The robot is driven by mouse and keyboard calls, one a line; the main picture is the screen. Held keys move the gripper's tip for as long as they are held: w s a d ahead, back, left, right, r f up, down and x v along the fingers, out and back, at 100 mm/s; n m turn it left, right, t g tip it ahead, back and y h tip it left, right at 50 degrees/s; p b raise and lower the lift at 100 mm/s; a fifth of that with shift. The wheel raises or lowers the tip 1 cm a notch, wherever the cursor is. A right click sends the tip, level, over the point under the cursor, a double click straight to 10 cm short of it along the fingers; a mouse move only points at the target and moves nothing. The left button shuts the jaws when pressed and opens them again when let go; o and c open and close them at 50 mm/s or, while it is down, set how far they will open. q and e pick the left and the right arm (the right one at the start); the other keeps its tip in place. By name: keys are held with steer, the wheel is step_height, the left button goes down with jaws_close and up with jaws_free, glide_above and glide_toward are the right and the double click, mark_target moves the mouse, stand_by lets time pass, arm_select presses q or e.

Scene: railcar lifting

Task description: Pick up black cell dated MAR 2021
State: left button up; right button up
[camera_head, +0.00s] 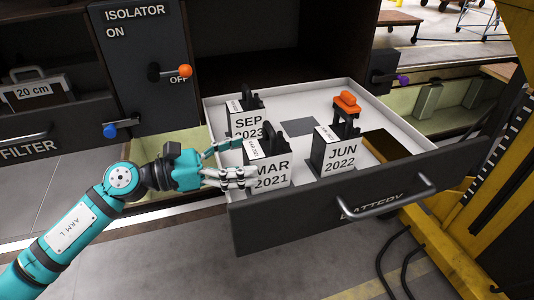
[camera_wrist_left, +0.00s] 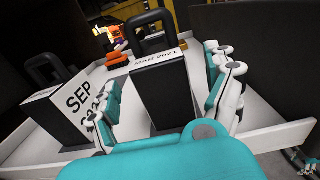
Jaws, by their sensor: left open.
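The black cell dated MAR 2021 (camera_head: 272,172) stands upright at the near left of the open battery drawer (camera_head: 320,205), with a white label and a black handle on top. My left gripper (camera_head: 245,163) reaches in from the left and is open beside this cell, partly covering its label. In the left wrist view the MAR 2021 cell (camera_wrist_left: 158,88) stands between the spread fingers of the left gripper (camera_wrist_left: 161,75), with visible gaps on both sides. Its handle (camera_wrist_left: 150,30) rises beyond the fingers.
The SEP 2023 cell (camera_head: 247,121) stands just behind, and also shows in the left wrist view (camera_wrist_left: 65,105). The isolator panel (camera_head: 140,60) with an orange-knobbed lever (camera_head: 184,71) is at upper left.

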mark_target(267, 151)
arm_select(q)
steer(key=shift+w+d, duration=0.1)
steer(key=shift+d, duration=0.15)
steer(key=shift+w+d+r+p, duration=0.1)
steer(key=shift+d+r+p, duration=0.05)
steer(key=shift+d+p, duration=0.15)
steer(key=p+x, duration=0.3)
steer(key=x, duration=0.1)
steer(key=shift+d+r, duration=0.15)
steer(key=shift+r, duration=0.05)
steer(key=shift+w+d+f, duration=0.1)
steer(key=shift+d, duration=0.05)
steer(key=c, duration=1.7)
steer(key=shift+w, duration=0.1)
steer(key=shift+c, duration=0.2)
